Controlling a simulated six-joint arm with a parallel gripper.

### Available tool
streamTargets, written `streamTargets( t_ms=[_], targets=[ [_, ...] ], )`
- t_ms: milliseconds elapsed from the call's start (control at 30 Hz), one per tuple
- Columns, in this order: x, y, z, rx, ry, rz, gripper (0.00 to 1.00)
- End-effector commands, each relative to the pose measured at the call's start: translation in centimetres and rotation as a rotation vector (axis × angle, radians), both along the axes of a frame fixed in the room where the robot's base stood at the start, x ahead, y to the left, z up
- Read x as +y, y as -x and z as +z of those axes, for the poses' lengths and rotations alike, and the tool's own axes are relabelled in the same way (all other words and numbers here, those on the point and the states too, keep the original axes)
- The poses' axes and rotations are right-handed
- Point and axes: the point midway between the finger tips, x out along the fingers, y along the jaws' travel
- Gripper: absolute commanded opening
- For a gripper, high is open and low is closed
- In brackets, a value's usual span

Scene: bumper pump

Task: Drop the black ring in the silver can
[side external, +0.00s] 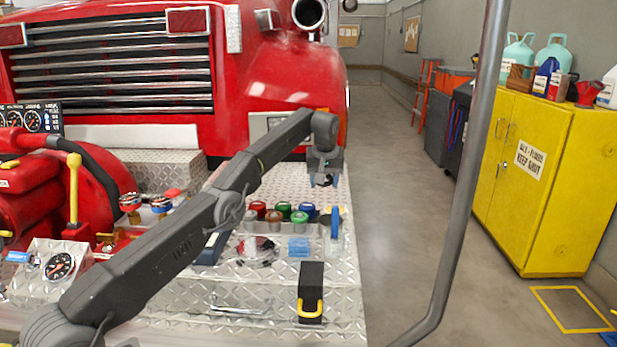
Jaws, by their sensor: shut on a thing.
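My gripper (324,182) hangs from the end of my arm, pointing down, above the far right part of the diamond-plate bumper deck. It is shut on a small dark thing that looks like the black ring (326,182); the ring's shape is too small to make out. Below it, near the deck's right edge, stands a small grey, can-like thing (325,228) beside an upright blue piece (335,222). I cannot tell for sure that it is the silver can. The gripper is well above it and apart from it.
Several coloured caps (282,211) stand left of the can-like thing. A blue item (298,247) and a black block with a yellow handle (311,292) are nearer the front. Red pump parts (40,190) fill the left. The deck drops to the floor at right.

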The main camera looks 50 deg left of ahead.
Motion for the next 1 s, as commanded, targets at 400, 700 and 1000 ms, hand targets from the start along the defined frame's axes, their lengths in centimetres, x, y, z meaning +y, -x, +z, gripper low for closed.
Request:
streamTargets(
  t_ms=[400,700,1000],
  targets=[
    [-1.9,-1.0,-1.7,-0.007,-0.015,-0.086,0.39],
    [-1.9,-1.2,-5.0,-0.02,-0.024,-0.085,0.39],
    [-1.8,-1.2,-7.6,-0.027,-0.033,-0.084,0.39]
  ],
)
